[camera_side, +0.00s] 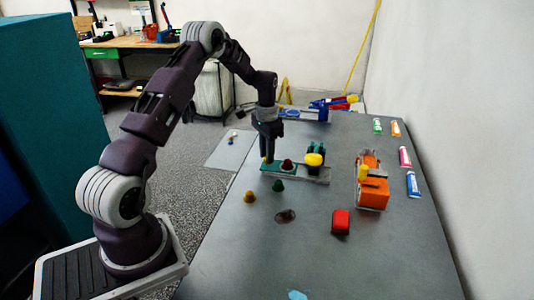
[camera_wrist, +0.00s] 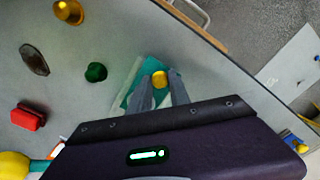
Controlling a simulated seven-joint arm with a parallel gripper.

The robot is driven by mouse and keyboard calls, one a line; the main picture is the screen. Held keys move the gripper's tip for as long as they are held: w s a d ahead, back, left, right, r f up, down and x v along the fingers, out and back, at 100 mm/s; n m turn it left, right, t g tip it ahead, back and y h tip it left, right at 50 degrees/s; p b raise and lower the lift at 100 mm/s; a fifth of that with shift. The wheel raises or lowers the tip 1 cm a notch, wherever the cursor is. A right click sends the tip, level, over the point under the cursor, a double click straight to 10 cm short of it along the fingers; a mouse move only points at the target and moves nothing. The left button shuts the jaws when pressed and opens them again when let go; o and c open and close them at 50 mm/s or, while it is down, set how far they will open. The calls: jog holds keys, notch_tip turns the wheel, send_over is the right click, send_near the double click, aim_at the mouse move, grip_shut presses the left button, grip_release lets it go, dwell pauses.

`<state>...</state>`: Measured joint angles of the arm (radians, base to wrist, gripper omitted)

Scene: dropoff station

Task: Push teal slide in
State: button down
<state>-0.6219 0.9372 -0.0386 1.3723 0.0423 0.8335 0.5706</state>
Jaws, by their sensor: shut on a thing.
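The teal slide (camera_side: 275,168) lies flat at the left part of a grey rail (camera_side: 315,178) on the table. It also shows in the wrist view (camera_wrist: 150,66), partly hidden by my fingers. My gripper (camera_side: 266,154) points down at the slide's left end. In the wrist view my gripper (camera_wrist: 160,86) has its two fingers closed around a small yellow knob (camera_wrist: 160,78) on the slide. A dark red knob (camera_side: 287,164) shows at the slide's right part. A dark green post with a yellow ball (camera_side: 314,159) stands over the rail to the right.
A green knob (camera_side: 277,186) and a yellow knob (camera_side: 250,197) stand in front of the slide, near a dark oval (camera_side: 285,215). A red block (camera_side: 341,221) and an orange device (camera_side: 372,192) are to the right. A blue device (camera_side: 305,113) stands behind. The front table is mostly clear.

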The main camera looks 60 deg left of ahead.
aim_at(294, 168)
jog(key=shift+r, duration=0.1)
dwell(0.3)
jog(key=w+d, duration=0.6)
jog(key=shift+w+d, duration=0.2)
jog(key=shift+w, duration=0.1)
jog(key=c, duration=1.4)
grip_release()
jog(key=shift+o, duration=1)
jog(key=shift+s, duration=0.1)
notch_tip(294, 168, up, 7)
jog(key=shift+r, duration=0.15)
